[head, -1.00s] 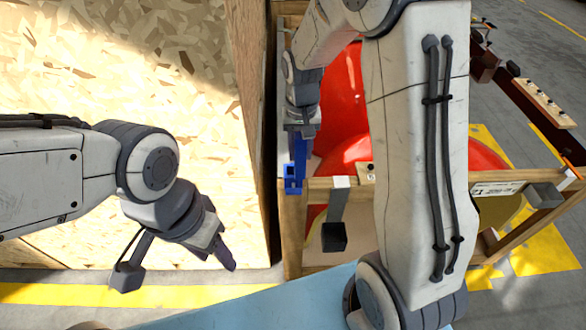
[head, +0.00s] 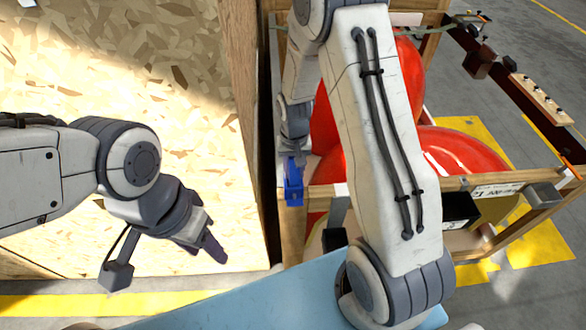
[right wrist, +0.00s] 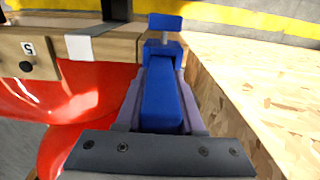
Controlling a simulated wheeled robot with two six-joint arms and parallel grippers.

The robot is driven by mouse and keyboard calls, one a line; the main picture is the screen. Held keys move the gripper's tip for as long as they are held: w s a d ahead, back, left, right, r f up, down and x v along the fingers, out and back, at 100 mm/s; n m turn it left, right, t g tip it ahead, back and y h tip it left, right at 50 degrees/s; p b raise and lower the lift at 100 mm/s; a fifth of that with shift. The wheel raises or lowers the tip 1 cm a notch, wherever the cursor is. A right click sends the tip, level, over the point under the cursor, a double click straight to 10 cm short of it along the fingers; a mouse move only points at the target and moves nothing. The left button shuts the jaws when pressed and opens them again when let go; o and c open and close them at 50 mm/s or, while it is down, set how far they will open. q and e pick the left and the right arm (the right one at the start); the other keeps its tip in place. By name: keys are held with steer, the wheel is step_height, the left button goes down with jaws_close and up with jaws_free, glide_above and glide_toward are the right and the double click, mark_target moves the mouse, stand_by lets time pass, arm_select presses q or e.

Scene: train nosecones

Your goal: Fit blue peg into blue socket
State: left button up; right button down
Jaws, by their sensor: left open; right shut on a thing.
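My right gripper (right wrist: 164,75) is shut on the blue peg (right wrist: 162,100), a long blue block lying lengthwise between its fingers in the right wrist view. Beyond the fingertips are a short pale pin and an upright blue plate (right wrist: 165,22); I cannot tell whether this plate belongs to the peg or to the blue socket. My left gripper (head: 209,246) is open and empty in front of the chipboard panel.
A wooden frame (head: 480,182) holds red rounded nosecones (head: 455,150) to the right. A chipboard panel (head: 130,60) stands close on the left, leaving a narrow gap. A black block (head: 460,208) sits at the front beam.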

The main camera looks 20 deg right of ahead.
steer(key=shift+a+f, duration=0.1)
steer(key=shift+f, duration=0.25)
steer(key=shift+f, duration=0.1)
steer(key=shift+f+b, duration=0.35)
steer(key=shift+f, duration=0.05)
steer(key=shift+f, duration=0.1)
steer(key=c, duration=0.5)
jaws_free()
